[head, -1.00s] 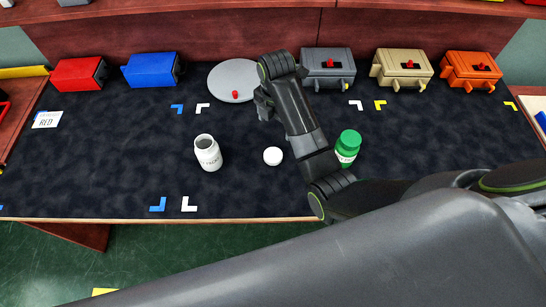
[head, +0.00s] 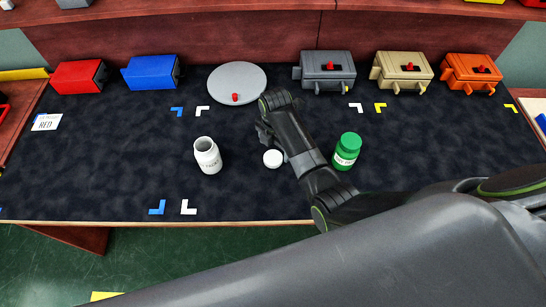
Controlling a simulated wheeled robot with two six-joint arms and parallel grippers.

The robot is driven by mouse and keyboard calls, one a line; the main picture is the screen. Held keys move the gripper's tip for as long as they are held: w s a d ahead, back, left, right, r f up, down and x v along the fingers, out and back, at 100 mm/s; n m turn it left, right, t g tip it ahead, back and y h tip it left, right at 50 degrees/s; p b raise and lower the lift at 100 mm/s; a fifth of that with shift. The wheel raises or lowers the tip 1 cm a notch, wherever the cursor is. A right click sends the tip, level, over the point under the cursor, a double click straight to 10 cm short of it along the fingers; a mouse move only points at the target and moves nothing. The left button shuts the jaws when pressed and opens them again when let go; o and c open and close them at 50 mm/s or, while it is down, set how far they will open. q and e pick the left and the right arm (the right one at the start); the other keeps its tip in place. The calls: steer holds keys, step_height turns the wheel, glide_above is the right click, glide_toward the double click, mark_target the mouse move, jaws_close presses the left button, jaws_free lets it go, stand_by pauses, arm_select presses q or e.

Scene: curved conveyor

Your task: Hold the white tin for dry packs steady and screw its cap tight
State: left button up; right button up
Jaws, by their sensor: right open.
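The white tin (head: 208,156) stands upright and uncapped on the dark mat, left of centre; its dark lettering faces the front. Its white cap (head: 273,158) lies on the mat to the right of the tin, apart from it. My right gripper (head: 264,136) is open and empty, just behind and above the cap, partly hidden by its own wrist. Whether its fingers touch anything is not clear, but the cap lies free. My left gripper is not in view.
A green-capped jar (head: 347,150) stands right of my right forearm. A round grey disc (head: 237,84) with a red knob lies behind. Red (head: 79,75), blue (head: 150,71), grey (head: 328,70), tan (head: 402,69) and orange (head: 471,71) boxes line the back. The front left mat is mostly clear.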

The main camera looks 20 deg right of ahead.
mark_target(273, 158)
steer(key=shift+a+f, duration=0.15)
steer(key=shift+f, duration=1.1)
steer(key=shift+a+f, duration=0.15)
steer(key=shift+f, duration=1.05)
steer(key=shift+c, duration=0.2)
steer(key=c, duration=1)
